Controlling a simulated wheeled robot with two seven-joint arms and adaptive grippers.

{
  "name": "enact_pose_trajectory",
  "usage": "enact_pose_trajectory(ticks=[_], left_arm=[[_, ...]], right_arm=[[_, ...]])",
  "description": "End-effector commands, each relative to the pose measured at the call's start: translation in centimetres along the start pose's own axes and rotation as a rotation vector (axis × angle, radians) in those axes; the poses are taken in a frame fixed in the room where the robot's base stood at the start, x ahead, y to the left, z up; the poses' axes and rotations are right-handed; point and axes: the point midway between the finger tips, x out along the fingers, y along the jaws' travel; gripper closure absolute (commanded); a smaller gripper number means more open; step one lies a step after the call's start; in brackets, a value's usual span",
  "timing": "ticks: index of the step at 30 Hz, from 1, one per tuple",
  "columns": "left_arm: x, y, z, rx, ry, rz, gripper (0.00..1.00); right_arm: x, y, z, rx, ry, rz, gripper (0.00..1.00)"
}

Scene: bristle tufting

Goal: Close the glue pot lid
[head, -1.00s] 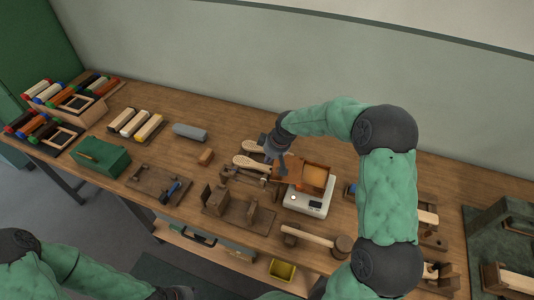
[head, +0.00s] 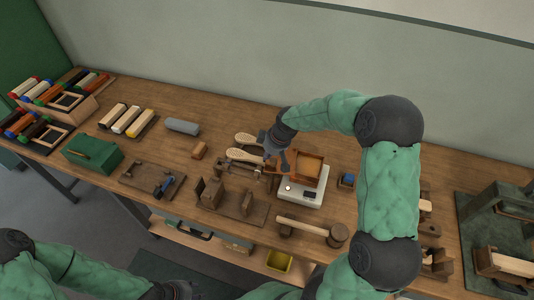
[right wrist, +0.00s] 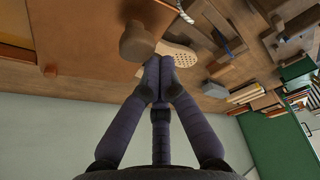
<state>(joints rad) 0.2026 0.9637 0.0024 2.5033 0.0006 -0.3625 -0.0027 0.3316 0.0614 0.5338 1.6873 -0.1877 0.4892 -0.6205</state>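The glue pot (head: 308,169) is a square copper-orange box on a white heater with a dial (head: 304,196), right of centre in the head view. Its brown lid (head: 291,162) stands open and tilted at the pot's left side. In the right wrist view the lid (right wrist: 85,25) fills the upper left, with a round knob (right wrist: 137,42). My right gripper (head: 277,158) is at the lid's left, outer side. Its fingertips (right wrist: 158,68) are together and empty, close to the knob; contact is unclear. My left gripper (head: 178,291) is low at the bottom edge, its fingers unclear.
Two pale perforated brush heads (head: 245,155) lie behind and left of my right gripper. A wooden jig (head: 230,200) and a mallet (head: 315,228) lie in front. A blue item (head: 347,180) stands right of the heater. A green box (head: 92,153) is far left.

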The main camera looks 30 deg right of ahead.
Motion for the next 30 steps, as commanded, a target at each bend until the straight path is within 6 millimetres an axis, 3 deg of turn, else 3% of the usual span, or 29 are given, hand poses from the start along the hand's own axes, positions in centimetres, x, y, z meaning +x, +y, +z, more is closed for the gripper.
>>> enact_pose_trajectory(ticks=[17,30], left_arm=[[0.2,-0.1,0.0,0.000,0.000,0.000,0.64],[2.2,-0.8,-0.1,0.000,0.000,0.000,0.64]], right_arm=[[-0.5,-0.4,1.5,-0.115,0.000,-0.043,1.00],[-1.8,-0.5,5.8,-0.455,0.001,-0.166,1.00]])
